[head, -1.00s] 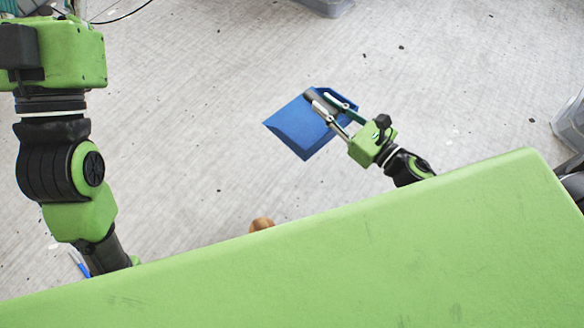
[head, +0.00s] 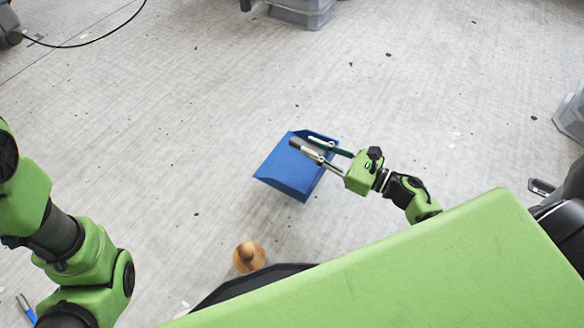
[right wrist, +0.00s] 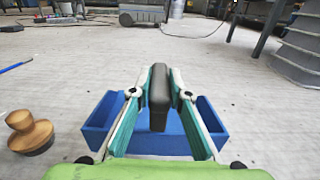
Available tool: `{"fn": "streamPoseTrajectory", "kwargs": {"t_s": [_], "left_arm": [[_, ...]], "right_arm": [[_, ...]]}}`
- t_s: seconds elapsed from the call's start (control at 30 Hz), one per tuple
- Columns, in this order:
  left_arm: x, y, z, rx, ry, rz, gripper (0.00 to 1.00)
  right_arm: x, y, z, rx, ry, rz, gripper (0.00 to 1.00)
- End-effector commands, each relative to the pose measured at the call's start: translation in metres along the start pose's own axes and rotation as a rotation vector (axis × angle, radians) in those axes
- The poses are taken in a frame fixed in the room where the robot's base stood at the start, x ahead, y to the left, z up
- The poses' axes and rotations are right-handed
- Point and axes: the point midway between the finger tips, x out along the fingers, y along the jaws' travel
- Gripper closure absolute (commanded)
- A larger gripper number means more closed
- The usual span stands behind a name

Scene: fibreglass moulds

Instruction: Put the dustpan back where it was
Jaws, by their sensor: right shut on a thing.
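A blue dustpan (head: 290,171) with a dark handle is in the middle of the head view, above or at the grey floor; I cannot tell whether it touches. My right gripper (head: 312,151) is shut on its handle. In the right wrist view the dark handle (right wrist: 159,92) stands between the two fingers, and the blue pan (right wrist: 100,124) shows behind and to both sides of them.
A wooden knob-shaped object (head: 249,257) stands on the floor near my base, also left in the wrist view (right wrist: 30,132). A blue, pen-like thing (head: 26,308) lies lower left. Grey bins stand at the top (head: 301,12) and right (head: 572,115). Floor around the dustpan is clear.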

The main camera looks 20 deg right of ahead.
Motion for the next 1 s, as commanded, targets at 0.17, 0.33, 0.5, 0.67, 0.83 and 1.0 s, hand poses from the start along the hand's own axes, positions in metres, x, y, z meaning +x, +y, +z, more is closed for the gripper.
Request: {"fn": "streamPoseTrajectory", "kwargs": {"t_s": [0.17, 0.33, 0.5, 0.67, 0.83, 1.0], "left_arm": [[-0.034, 0.007, -0.011, 0.0, -0.001, 0.0, 0.58], [-0.045, 0.009, -0.015, 0.0, -0.002, 0.0, 0.58], [-0.049, 0.01, -0.017, 0.0, -0.001, 0.0, 0.58], [-0.064, 0.013, -0.023, 0.0, 0.001, 0.001, 0.58], [-0.083, 0.017, -0.029, 0.0, 0.0, 0.001, 0.58], [-0.084, 0.017, -0.028, 0.0, -0.004, 0.0, 0.58]], "right_arm": [[0.034, 0.001, -0.037, 0.0, -0.004, 0.0, 1.0], [0.049, 0.002, -0.053, -0.001, -0.001, -0.001, 1.0], [0.055, 0.002, -0.058, -0.001, -0.002, -0.001, 1.0], [0.061, 0.003, -0.075, 0.0, -0.001, 0.0, 1.0], [0.061, 0.003, -0.094, -0.001, -0.001, 0.0, 1.0], [0.061, 0.002, -0.094, -0.001, -0.001, 0.0, 1.0]]}}
